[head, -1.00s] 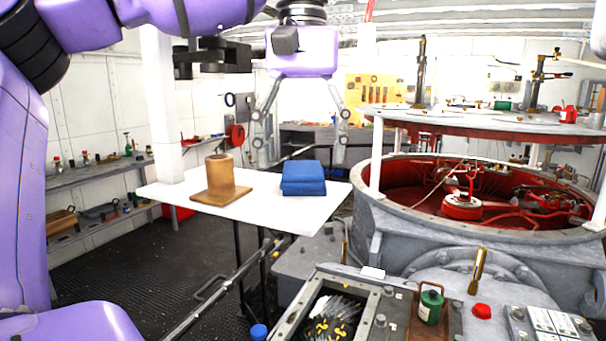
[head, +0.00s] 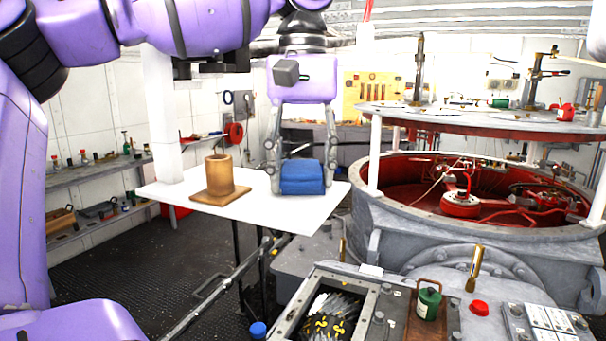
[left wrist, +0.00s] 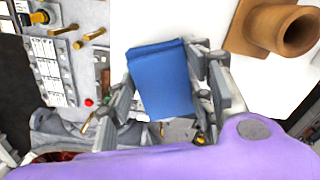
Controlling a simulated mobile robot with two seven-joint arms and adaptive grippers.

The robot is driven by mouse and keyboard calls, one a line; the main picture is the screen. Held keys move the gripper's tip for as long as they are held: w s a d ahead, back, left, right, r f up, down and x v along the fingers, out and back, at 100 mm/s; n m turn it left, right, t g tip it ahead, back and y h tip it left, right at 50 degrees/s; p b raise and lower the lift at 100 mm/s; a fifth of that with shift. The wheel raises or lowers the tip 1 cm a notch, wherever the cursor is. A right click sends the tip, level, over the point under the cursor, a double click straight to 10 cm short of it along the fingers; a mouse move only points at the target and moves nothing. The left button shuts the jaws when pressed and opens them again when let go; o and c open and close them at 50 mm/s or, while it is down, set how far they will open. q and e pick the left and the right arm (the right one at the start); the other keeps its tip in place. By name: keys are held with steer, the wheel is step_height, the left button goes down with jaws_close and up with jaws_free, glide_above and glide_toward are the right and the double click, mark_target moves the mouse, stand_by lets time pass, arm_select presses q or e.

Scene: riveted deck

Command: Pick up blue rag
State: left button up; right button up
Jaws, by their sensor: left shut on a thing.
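The blue rag (head: 302,178) is a folded blue block at the right part of the white table. My left gripper (head: 301,180) points down over it, with one finger on each side, shut on the rag. In the left wrist view the rag (left wrist: 161,80) sits between the two fingers (left wrist: 166,98). I cannot tell whether its underside touches the tabletop. My right gripper is not in view.
A brown cylinder on a square base (head: 219,175) stands left of the rag on the white table (head: 258,207). A large grey round machine with a red inside (head: 400,215) is at the right. A green can (head: 428,303) stands on the machinery in front.

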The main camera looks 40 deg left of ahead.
arm_select(q)
steer(key=shift+r, duration=0.15)
steer(key=shift+r, duration=0.25)
steer(key=shift+w+r, duration=0.1)
steer(key=shift+r, duration=0.85)
steer(key=s+r, duration=0.4)
steer(key=r, duration=0.1)
steer(key=shift+r, duration=0.1)
steer(key=s+r+p, duration=0.1)
steer(key=s+r, duration=0.4)
steer(key=s, duration=0.5)
steer(key=shift+s+a, duration=0.15)
steer(key=shift+a, duration=0.15)
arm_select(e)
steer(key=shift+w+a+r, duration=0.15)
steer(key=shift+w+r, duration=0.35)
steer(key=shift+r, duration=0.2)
